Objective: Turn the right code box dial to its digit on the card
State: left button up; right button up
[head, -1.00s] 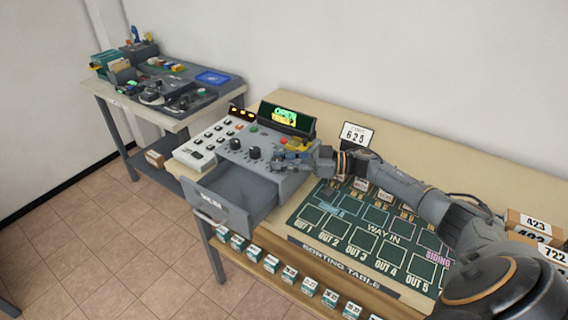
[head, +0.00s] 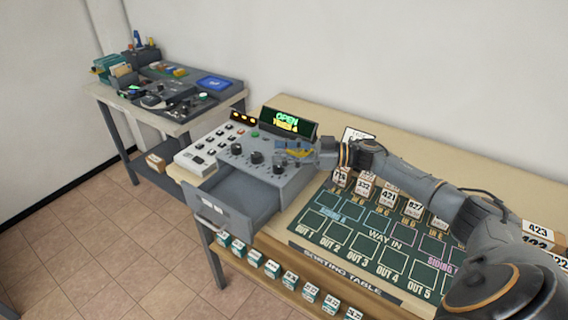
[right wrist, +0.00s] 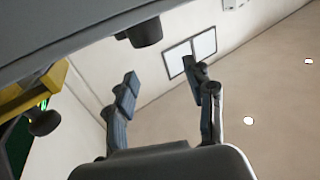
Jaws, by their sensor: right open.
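The grey code box (head: 231,166) stands on the left end of the sorting table. Its front face has three dark dials; the right dial (head: 279,168) is uncovered and its digit is too small to read. My right gripper (head: 291,151) is just above and behind that dial, apart from it. In the right wrist view its two fingers (right wrist: 165,80) are spread with nothing between them, and a dark knob (right wrist: 145,33) is beyond them. The card (head: 355,134) stands behind my right arm, mostly hidden. The left gripper is out of view.
The display (head: 287,121) shows OPEN in green, with a blurred second line. An open drawer (head: 222,208) juts out below the dials. Numbered blocks (head: 387,193) stand on the green sorting board. A side table (head: 175,118) stands at the left.

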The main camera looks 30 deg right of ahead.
notch_tip(320, 180, up, 5)
jog(key=shift+r, duration=0.2)
dwell(0.6)
